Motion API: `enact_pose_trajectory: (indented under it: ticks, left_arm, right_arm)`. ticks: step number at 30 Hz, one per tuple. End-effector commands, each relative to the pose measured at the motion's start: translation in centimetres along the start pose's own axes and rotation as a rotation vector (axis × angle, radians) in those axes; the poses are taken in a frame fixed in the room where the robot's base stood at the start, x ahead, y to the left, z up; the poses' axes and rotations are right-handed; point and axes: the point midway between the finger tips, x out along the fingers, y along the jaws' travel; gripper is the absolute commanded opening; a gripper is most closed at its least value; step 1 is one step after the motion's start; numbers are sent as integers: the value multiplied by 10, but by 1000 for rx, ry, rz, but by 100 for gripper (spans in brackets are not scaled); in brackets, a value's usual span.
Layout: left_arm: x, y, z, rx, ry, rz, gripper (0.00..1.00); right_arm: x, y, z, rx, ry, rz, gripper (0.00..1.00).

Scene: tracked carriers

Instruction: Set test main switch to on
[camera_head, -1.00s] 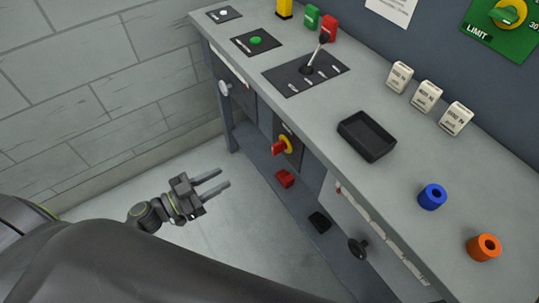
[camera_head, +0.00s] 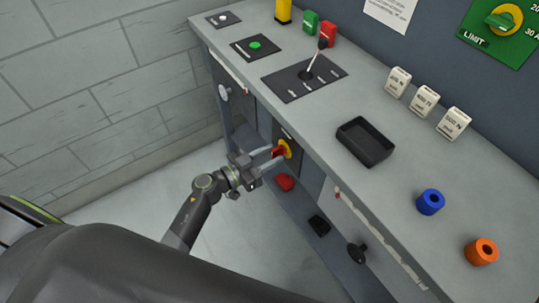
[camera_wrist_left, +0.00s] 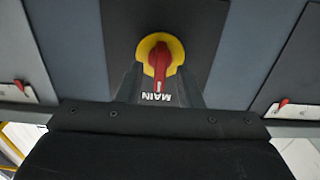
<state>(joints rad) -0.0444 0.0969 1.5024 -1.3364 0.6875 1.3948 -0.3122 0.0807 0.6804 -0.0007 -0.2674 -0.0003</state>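The main switch is a red handle on a yellow disc (camera_head: 286,148), mounted on a dark panel on the front of the bench. In the left wrist view the switch (camera_wrist_left: 160,58) sits near the upper middle, above the upside-down word MAIN, with its handle lying along the picture's vertical. My left gripper (camera_head: 273,159) is at the switch, its two fingers apart and reaching toward the red handle. Whether they touch the handle I cannot tell. My right gripper is not in view.
The bench top (camera_head: 385,190) overhangs the switch. On it are a lever panel (camera_head: 292,87), a black tray (camera_head: 366,142), and blue (camera_head: 431,201) and orange (camera_head: 481,251) rings. A red block (camera_head: 285,182) and a black block (camera_head: 319,225) lie on the lower shelf.

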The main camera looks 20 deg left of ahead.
Motion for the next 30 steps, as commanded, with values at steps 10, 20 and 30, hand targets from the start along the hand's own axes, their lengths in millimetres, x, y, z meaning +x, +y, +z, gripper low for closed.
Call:
enact_pose_trajectory:
  ticks: [10, 20, 30]
  left_arm:
    - [2, 0, 0, 0, 0, 0, 25]
    - [1, 0, 0, 0, 0, 0, 0]
    - [1, 0, -1, 72, -1, 0, 0]
  right_arm:
    - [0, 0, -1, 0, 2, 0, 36]
    - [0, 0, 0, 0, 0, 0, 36]
    - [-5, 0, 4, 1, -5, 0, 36]
